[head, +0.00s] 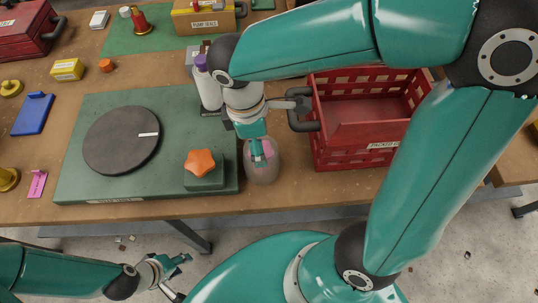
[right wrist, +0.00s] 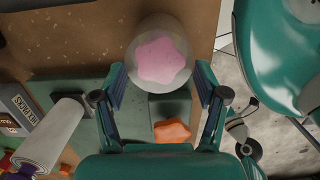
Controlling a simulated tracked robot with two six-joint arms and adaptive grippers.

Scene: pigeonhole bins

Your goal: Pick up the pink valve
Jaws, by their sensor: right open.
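The pink valve (right wrist: 162,60) is a star-shaped knob. In the right wrist view it shows within the round outline of a see-through, glass-like vessel (right wrist: 136,83); I cannot tell whether it is inside or underneath. In the head view the vessel (head: 262,177) stands at the table's front edge, pink showing through. My right gripper (right wrist: 160,84) is open above it, a finger on either side of the vessel's near part, nothing held. In the head view this gripper (head: 260,155) partly hides the vessel. My left gripper (head: 178,275) is low before the table, fingers apart and empty.
An orange star knob (head: 200,163) sits on a green block just left of the vessel. A green board with a dark disc (head: 122,140) lies further left. A red crate (head: 350,149) stands close on the right. A white bottle with a purple cap (head: 208,90) stands behind.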

